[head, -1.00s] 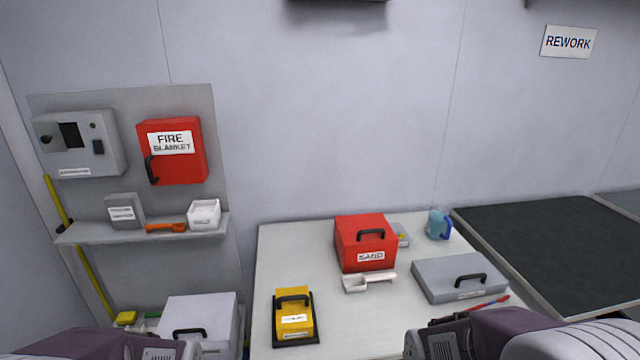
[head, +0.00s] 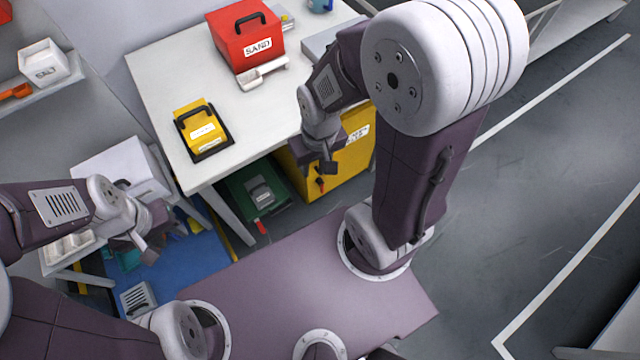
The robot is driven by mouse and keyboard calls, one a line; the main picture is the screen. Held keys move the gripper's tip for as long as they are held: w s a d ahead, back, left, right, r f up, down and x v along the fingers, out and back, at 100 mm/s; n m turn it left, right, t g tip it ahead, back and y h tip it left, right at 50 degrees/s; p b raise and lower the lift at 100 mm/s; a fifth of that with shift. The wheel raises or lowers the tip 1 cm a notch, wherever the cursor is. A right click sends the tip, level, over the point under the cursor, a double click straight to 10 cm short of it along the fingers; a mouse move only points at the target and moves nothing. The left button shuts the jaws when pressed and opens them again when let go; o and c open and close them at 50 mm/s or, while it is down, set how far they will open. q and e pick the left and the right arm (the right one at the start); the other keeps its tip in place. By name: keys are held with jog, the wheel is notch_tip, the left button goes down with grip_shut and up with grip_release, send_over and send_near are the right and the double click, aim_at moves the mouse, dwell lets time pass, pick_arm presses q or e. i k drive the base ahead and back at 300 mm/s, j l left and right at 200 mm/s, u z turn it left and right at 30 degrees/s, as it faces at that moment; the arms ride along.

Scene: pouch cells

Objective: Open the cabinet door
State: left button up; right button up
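A yellow cabinet (head: 352,160) stands on the floor under the white table, in the head view. Its front carries a white label, and a small red and black part (head: 320,184) shows low on its left side. The cabinet looks shut, but my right arm covers some of it. My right gripper (head: 322,165) is in front of the cabinet's left part, above the red and black part; I cannot tell whether it touches. My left gripper (head: 148,252) hangs at the left, over a blue surface, away from the cabinet. The opening of both grippers is unclear.
Grey floor (head: 530,180) at right is largely clear.

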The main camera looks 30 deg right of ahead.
aim_at(359, 124)
jog(key=z, duration=1.3)
